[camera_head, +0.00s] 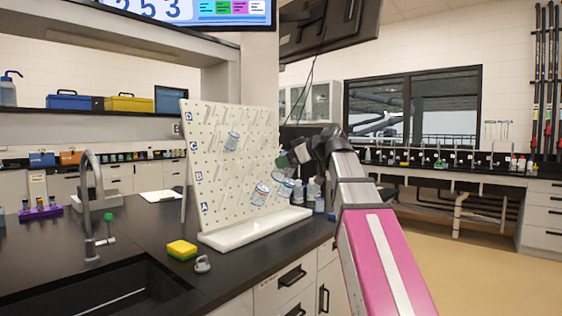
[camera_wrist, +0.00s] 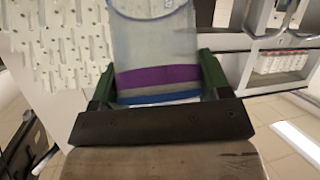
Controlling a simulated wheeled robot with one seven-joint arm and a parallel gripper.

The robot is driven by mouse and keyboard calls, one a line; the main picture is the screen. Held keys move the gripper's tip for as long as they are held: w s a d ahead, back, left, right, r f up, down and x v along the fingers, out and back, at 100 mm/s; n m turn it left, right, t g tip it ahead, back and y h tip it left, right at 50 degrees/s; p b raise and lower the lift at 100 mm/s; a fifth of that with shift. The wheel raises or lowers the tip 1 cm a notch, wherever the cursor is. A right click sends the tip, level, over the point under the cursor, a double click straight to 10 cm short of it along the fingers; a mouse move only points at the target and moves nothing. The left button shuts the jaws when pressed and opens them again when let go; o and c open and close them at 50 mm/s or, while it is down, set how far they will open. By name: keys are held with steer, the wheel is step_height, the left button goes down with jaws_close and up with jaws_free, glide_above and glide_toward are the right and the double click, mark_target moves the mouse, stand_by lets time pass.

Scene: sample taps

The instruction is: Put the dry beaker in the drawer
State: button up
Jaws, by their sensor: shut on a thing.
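My gripper (camera_wrist: 156,72) is shut on a clear beaker (camera_wrist: 152,45) with a purple and a blue band; its green fingers press on both sides. In the head view my gripper (camera_head: 284,163) is right of the white drying pegboard (camera_head: 215,195), with the held beaker (camera_head: 283,186) just below it. Two other beakers hang on the pegboard, one higher (camera_head: 232,141) and one lower (camera_head: 260,194). I cannot tell which beakers are dry. The drawer front (camera_head: 284,284) under the black counter looks closed, with a dark handle.
A yellow and green sponge (camera_head: 182,249) and a small grey object (camera_head: 203,264) lie on the counter before the pegboard. A sink with a tap (camera_head: 90,210) is at left. Bottles (camera_head: 311,190) stand behind my gripper. The floor at right is clear.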

steer(key=s+d, duration=0.3)
steer(key=shift+s+d+r, duration=0.1)
steer(key=shift+d+r, duration=0.15)
steer(key=shift+d, duration=0.05)
stand_by(0.3)
